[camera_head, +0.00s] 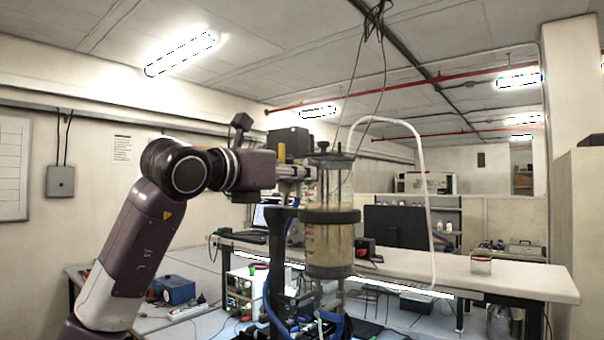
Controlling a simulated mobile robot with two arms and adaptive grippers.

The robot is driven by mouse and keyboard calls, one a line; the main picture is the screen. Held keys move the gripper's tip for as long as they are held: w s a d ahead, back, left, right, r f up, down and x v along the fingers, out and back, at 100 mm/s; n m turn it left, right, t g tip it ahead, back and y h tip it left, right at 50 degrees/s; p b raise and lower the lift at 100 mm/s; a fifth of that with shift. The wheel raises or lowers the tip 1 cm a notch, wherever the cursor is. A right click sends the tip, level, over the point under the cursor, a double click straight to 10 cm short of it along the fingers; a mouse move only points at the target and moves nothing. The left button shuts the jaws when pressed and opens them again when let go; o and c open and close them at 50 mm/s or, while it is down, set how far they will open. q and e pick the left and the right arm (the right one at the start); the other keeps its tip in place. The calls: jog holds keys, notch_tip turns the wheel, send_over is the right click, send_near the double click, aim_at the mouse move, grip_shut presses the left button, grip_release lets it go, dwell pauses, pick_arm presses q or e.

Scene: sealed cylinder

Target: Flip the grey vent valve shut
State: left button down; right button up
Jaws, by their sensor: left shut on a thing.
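A clear upright cylinder (329,238) with cloudy tan contents stands in a dark ring clamp (330,215). A thick white hose and thin wires run near its top. My left gripper (308,172) reaches in from the left, level with the cylinder's upper end. Its fingers are shut at the upper left side of the cylinder, on what appears to be the grey vent valve. The valve is too small and too covered by the fingers for its handle position to show. A small dark fitting (322,147) stands on the cylinder's lid. My right gripper is out of view.
A long bench (500,276) behind carries a laptop, a dark monitor (397,227) and a small jar (481,264). Lower surfaces hold a blue box (173,290), a green-lit instrument (240,290) and loose cables. The dark clamp stand (279,262) rises just left of the cylinder.

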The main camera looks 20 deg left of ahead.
pick_arm(q)
jog(key=shift+r, duration=0.1)
jog(key=c, duration=2)
grip_release()
jog(key=shift+s+a, duration=0.1)
jog(key=v, duration=1.1)
jog(key=shift+s+a, duration=0.15)
jog(key=shift+s, duration=0.25)
